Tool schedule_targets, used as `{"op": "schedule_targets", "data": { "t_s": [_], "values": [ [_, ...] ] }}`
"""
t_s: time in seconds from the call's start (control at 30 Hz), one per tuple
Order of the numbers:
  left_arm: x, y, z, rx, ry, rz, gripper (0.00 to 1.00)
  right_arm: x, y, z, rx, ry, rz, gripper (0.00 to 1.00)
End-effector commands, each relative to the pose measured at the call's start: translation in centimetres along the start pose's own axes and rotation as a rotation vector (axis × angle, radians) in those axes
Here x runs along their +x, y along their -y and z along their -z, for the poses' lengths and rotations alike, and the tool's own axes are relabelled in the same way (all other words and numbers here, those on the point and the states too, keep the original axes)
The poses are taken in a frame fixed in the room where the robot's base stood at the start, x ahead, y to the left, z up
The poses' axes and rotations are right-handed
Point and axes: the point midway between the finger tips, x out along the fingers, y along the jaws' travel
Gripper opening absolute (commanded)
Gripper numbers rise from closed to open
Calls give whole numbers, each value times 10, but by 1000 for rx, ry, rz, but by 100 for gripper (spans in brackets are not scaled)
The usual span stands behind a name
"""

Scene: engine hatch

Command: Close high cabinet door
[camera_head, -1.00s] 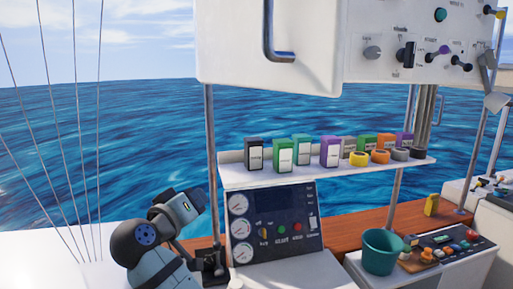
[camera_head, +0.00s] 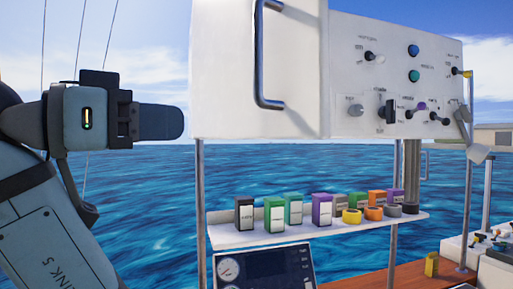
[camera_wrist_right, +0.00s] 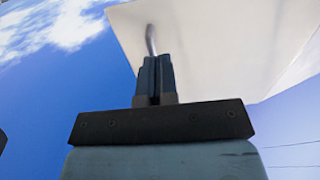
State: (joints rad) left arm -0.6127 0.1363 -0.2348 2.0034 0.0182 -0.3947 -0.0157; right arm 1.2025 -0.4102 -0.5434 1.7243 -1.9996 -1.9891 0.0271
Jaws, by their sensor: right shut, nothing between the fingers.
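The white high cabinet door (camera_head: 295,75) hangs at top centre in the head view, with a vertical metal handle (camera_head: 262,60) on its face. How far it stands open is hard to tell. My right gripper (camera_head: 170,121) is at the left, at door height, its dark fingers pointing right and ending just left of the white cabinet in the picture. In the right wrist view my right gripper (camera_wrist_right: 155,72) is shut and empty. A white panel (camera_wrist_right: 225,50) and a grey handle (camera_wrist_right: 151,40) show beyond its fingertips; contact cannot be told. My left gripper is out of view.
A switch panel (camera_head: 400,80) adjoins the door on the right. Below, a white shelf (camera_head: 320,230) holds several coloured boxes and rings. A gauge panel (camera_head: 265,268) is under it. Metal posts (camera_head: 200,200) stand below the cabinet. Open sky lies left of the door.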

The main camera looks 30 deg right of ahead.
Motion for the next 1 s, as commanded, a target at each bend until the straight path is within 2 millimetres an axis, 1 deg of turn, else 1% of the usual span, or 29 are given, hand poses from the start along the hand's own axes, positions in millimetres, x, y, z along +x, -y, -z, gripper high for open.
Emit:
{"op": "schedule_targets", "data": {
  "t_s": [0.03,0.37,0.4,0.7,0.83,1.0],
  "values": [
    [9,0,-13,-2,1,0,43,2,0,-8,2,1,0,0],
    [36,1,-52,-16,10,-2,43,15,-3,-7,2,2,3,0],
    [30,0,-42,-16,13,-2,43,27,-2,1,-2,5,4,0],
    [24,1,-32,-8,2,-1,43,92,-2,1,-2,4,3,0],
    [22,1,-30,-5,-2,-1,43,112,-2,1,0,2,3,0],
    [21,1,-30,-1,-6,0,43,126,-2,1,0,1,4,0]
  ]
}}
